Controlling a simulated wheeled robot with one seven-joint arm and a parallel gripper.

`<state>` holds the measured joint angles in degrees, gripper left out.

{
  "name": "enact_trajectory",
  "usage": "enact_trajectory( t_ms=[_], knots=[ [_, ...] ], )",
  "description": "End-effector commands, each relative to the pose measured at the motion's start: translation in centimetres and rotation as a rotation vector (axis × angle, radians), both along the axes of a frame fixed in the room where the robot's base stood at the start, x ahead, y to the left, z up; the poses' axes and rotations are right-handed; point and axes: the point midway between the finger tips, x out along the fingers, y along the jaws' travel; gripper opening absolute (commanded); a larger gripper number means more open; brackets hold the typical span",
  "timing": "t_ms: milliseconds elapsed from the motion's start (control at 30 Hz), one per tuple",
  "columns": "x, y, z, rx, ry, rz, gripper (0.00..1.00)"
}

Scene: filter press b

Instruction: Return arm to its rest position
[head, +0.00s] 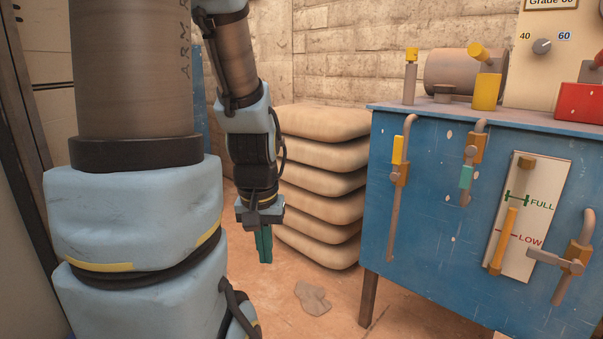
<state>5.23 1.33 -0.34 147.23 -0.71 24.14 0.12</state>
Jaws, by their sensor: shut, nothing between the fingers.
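My arm fills the left side of the head view, with its forearm hanging down. My gripper (265,258) has green fingers that point downward and are shut with nothing between them. It hangs free in front of the stack of sacks, above the floor, apart from the blue cabinet on the right.
A stack of tan sacks (325,190) stands behind my gripper. A blue cabinet (430,230) with pipes, valves and a FULL/LOW gauge (528,215) stands at right on legs. A grey scrap (313,298) lies on the floor.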

Motion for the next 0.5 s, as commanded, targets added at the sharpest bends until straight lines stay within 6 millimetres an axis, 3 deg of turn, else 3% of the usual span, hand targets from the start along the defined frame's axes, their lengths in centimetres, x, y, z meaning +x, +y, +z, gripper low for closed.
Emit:
enact_trajectory(
  t_ms=[33, 333, 500],
  knots=[
    [0.4, -0.3, 2.1, 0.000, -0.009, -0.009, 0.00],
    [0.4, -0.3, 7.6, 0.001, -0.011, -0.011, 0.00],
    [0.5, -0.3, 12.7, 0.001, -0.011, -0.011, 0.00]
  ],
)
